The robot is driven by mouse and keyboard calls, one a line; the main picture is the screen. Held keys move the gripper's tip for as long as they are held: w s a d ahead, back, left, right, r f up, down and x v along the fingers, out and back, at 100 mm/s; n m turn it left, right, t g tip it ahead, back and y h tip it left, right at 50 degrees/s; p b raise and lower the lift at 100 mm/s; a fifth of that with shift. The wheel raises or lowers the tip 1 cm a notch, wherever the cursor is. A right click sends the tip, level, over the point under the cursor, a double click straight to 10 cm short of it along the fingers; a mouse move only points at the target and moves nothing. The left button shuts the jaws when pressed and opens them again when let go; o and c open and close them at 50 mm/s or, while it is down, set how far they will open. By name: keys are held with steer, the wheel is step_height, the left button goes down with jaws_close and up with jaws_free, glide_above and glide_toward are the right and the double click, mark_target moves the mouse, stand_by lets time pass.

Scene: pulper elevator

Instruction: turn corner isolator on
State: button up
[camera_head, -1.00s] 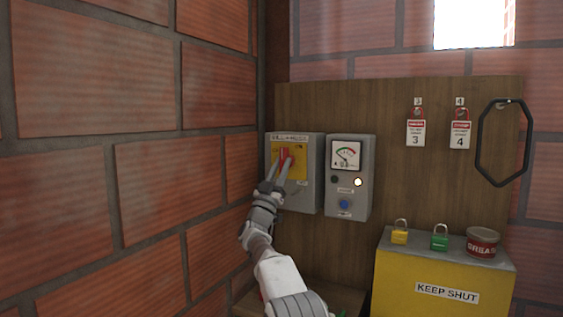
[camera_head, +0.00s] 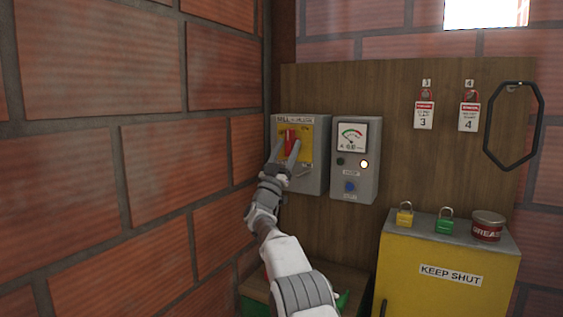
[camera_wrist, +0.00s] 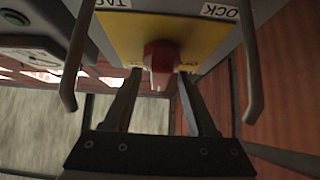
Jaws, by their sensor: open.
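The corner isolator (camera_head: 313,160) is a grey box on the wooden board, beside the brick corner, with a yellow front plate (camera_head: 306,145) and a red handle (camera_head: 291,138). The handle looks roughly upright in the head view. My gripper (camera_head: 284,152) is open in front of the plate, its fingers reaching up around the handle's lower part. In the wrist view the red handle (camera_wrist: 160,62) lies between the two dark fingers of my gripper (camera_wrist: 160,75), with gaps visible on both sides. Contact with the handle cannot be told.
A grey meter box (camera_head: 355,185) with a lit lamp is close right of the isolator. Tags 3 (camera_head: 424,115) and 4 (camera_head: 469,117) hang farther right. A yellow cabinet (camera_head: 450,292) below carries a yellow padlock (camera_head: 404,215), a green padlock (camera_head: 444,222) and a grease tin (camera_head: 487,227).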

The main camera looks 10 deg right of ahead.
steer(key=shift+b+v, duration=0.8)
steer(key=shift+v, duration=0.5)
steer(key=b+v, duration=0.2)
steer(key=v, duration=1.2)
steer(key=shift+s+a+f, duration=0.2)
step_height(320, 180, up, 10)
steer(key=d+n+y+p, duration=0.2)
steer(key=n+y, duration=0.4)
steer(key=y, duration=0.5)
steer(key=s+n+g+y+p, duration=0.25)
steer(key=s+y, duration=0.25)
steer(key=s, duration=0.3)
steer(key=s+d+f+g+p, duration=0.1)
steer(key=s+f+g, duration=0.3)
steer(key=s, duration=0.9)
steer(key=s+d+f+g+p, duration=0.1)
steer(key=s+d+f+g, duration=0.2)
steer(key=s, duration=1)
steer(key=s+d+f+g+p, duration=0.1)
steer(key=s+f+g, duration=0.5)
steer(key=s, duration=0.8)
steer(key=shift+d+f+m+p, duration=0.3)
steer(key=shift+d+f+m, duration=0.15)
steer(key=shift+f, duration=0.5)
